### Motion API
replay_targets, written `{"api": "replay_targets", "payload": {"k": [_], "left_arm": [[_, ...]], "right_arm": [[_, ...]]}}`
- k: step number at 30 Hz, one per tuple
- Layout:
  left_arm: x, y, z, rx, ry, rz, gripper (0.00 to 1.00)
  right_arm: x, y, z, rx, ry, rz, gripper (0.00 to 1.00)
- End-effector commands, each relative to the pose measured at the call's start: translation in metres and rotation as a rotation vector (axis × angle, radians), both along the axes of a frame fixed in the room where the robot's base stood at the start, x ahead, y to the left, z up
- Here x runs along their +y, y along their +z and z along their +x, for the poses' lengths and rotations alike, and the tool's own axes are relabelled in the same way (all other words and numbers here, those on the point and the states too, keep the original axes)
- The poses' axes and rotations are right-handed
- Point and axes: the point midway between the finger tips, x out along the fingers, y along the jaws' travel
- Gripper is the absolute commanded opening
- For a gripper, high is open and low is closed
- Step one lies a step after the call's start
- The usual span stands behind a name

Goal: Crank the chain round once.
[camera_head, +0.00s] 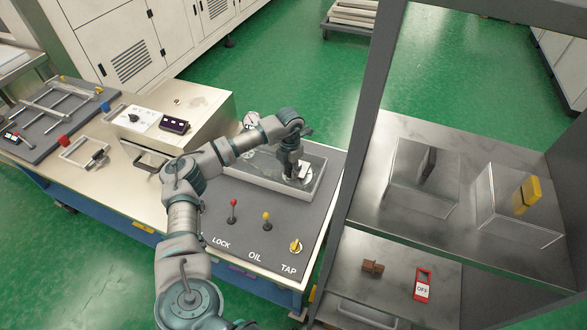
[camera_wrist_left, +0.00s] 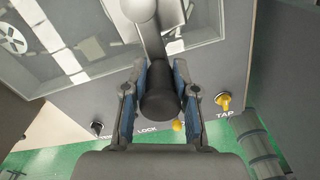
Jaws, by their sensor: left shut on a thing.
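My left gripper (camera_head: 290,168) is over the clear-topped panel (camera_head: 240,183) on the grey bench top. In the left wrist view my left gripper (camera_wrist_left: 160,100) has its two blue-padded fingers closed on either side of a dark round crank handle (camera_wrist_left: 160,106). A grey crank arm (camera_wrist_left: 150,42) runs from the handle up to a pale round hub (camera_wrist_left: 138,9) at the top edge. Parts show through the clear cover, but I cannot make out the chain for sure. My right gripper is not in view.
In front of the panel stand the red-knobbed LOCK lever (camera_head: 232,207), the yellow-knobbed OIL lever (camera_head: 266,219) and the yellow TAP valve (camera_head: 296,246). A dark frame post (camera_head: 352,150) and shelves with clear boxes (camera_head: 425,180) stand to the right. A control box (camera_head: 172,115) is left.

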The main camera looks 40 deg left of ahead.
Motion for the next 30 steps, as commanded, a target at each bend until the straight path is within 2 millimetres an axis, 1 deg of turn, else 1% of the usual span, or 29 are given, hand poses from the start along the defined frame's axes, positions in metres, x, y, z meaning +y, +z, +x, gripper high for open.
{"api": "replay_targets", "payload": {"k": [1, 6, 17, 20, 27, 30], "left_arm": [[0.0, 0.007, 0.002, -0.01, 0.002, -0.002, 0.0], [-0.001, 0.008, 0.003, -0.011, 0.003, 0.002, 0.0], [0.001, 0.008, 0.003, -0.013, 0.005, 0.002, 0.0], [0.006, 0.008, 0.002, -0.013, 0.007, 0.002, 0.0], [0.023, 0.007, 0.0, -0.013, 0.008, 0.002, 0.0], [0.026, 0.007, 0.0, -0.013, 0.006, 0.002, 0.0]], "right_arm": [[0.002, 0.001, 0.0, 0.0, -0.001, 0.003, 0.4], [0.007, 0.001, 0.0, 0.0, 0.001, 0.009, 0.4], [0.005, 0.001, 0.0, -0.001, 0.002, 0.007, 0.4], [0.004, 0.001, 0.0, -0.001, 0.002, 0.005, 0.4], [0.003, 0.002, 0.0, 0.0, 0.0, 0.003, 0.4], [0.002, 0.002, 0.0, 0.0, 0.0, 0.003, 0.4]]}}
